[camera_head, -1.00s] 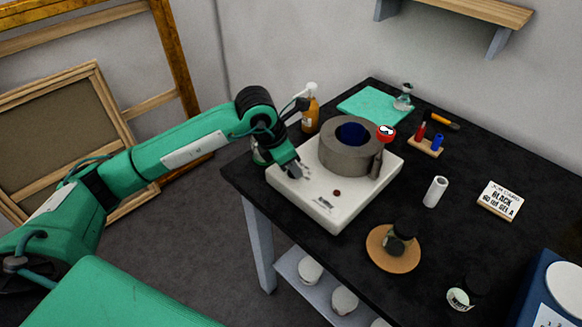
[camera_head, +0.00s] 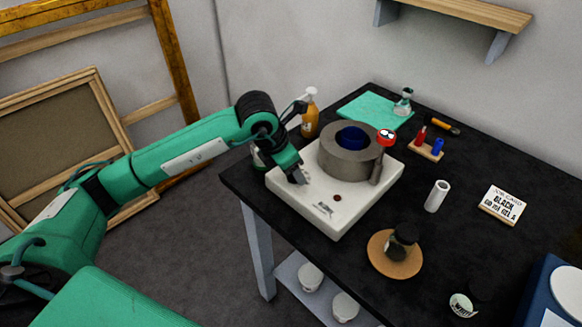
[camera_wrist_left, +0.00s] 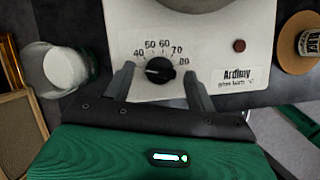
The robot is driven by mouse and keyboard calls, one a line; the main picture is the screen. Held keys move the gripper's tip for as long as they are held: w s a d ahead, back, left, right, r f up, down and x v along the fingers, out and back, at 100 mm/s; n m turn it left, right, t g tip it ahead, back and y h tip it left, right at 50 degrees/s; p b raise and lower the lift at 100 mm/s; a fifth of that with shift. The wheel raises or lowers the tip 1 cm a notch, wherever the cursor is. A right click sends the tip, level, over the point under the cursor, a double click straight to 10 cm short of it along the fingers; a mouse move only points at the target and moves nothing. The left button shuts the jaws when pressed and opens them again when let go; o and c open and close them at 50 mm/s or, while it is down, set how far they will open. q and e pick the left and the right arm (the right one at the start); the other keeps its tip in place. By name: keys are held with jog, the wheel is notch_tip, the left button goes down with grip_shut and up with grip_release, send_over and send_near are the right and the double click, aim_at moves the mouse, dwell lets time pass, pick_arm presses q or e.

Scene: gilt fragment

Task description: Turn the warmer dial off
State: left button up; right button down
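The white warmer (camera_head: 337,217) stands on the black table and holds a grey ring-shaped block (camera_head: 335,160) with a dark blue inside. Its black dial (camera_wrist_left: 160,69) shows in the left wrist view, under a printed scale from 40 to 80. A pale mark on the dial points left, below the 40. My left gripper (camera_wrist_left: 156,84) is open, with one finger on each side of the dial; I cannot tell whether either touches it. In the head view my left gripper (camera_head: 299,178) is at the warmer's front left and hides the dial. My right gripper is out of view.
A dark red round spot (camera_wrist_left: 239,45) is on the warmer's face, right of the dial. An orange bottle (camera_head: 310,115) stands behind the gripper. A white-topped jar (camera_wrist_left: 65,66) is close to the left. A cork disc (camera_head: 380,262) bears a dark jar.

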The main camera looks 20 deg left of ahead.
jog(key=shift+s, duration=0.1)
pick_arm(q)
jog(key=shift+s+a+r, duration=0.1)
jog(key=shift+r, duration=0.25)
jog(key=b+v, duration=0.1)
jog(key=v, duration=1.2)
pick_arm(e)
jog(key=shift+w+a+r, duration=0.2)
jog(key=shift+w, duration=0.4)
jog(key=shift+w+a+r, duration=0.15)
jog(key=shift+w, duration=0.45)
